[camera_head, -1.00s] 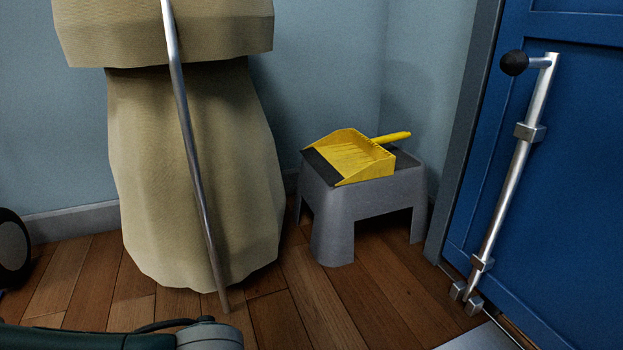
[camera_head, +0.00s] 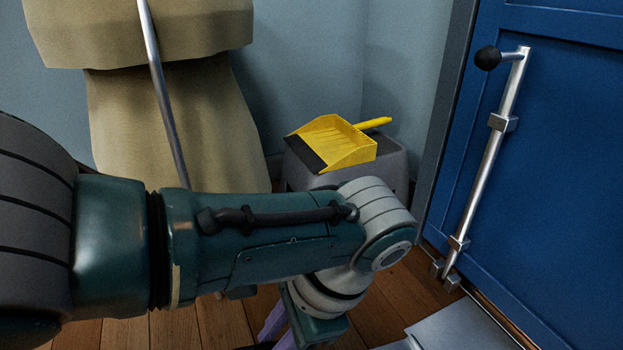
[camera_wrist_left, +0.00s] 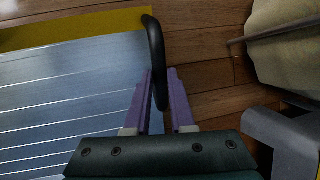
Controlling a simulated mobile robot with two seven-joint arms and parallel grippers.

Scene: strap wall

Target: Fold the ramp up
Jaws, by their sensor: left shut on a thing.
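The ramp (camera_wrist_left: 60,100) is a ribbed, silvery panel on the left of the left wrist view, with a yellow band (camera_wrist_left: 75,27) along its far edge. A black strap loop (camera_wrist_left: 153,35) rises at the ramp's right edge. My left gripper (camera_wrist_left: 160,78) has its purple fingers shut on this strap. In the head view my left arm reaches across from the left, and a purple finger of the gripper (camera_head: 272,322) shows at the bottom; the strap is hidden there. A grey metal plate (camera_head: 468,328) lies at the bottom right, partly cut off. My right gripper is not in view.
A grey step stool (camera_head: 393,165) carrying a yellow dustpan (camera_head: 335,143) stands beyond my arm. The blue door (camera_head: 570,170) with a bolt rod (camera_head: 490,165) is at the right.

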